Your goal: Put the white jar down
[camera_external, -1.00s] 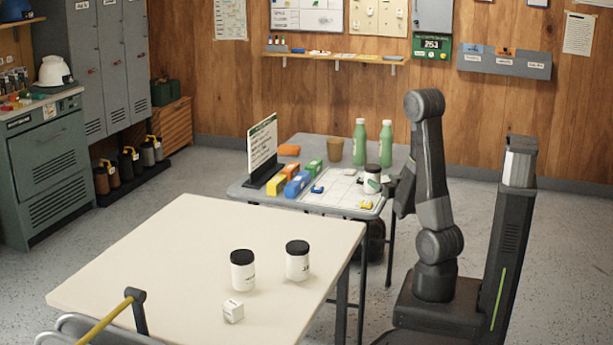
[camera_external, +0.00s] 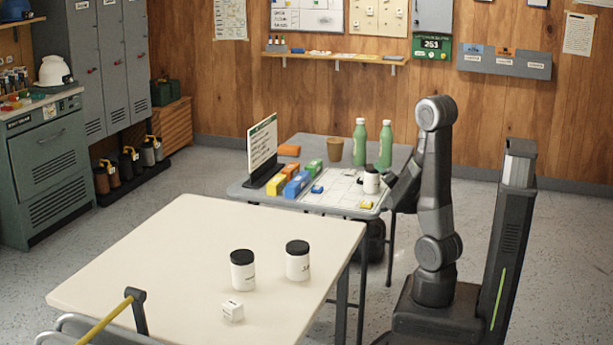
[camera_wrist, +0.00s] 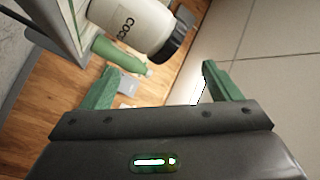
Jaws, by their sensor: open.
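The white jar (camera_external: 371,184) with a black lid stands upright on the grey table (camera_external: 240,190), at the right edge of the white gridded sheet. In the wrist view the jar (camera_wrist: 130,22) lies beyond the fingertips, its dark lid towards the right and part of its printed label showing. My gripper (camera_wrist: 158,68) has its two green fingers spread with nothing between them. In the external view my gripper (camera_external: 388,182) is just right of the jar and apart from it, partly hidden by my arm.
Two green bottles (camera_external: 385,145), a brown cup (camera_external: 334,150), coloured boxes (camera_external: 297,184) and a standing sign (camera_external: 262,150) share the grey table. Two more black-lidded white jars (camera_external: 243,270) and a white cube (camera_external: 232,311) stand on the cream table (camera_external: 150,260) in front.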

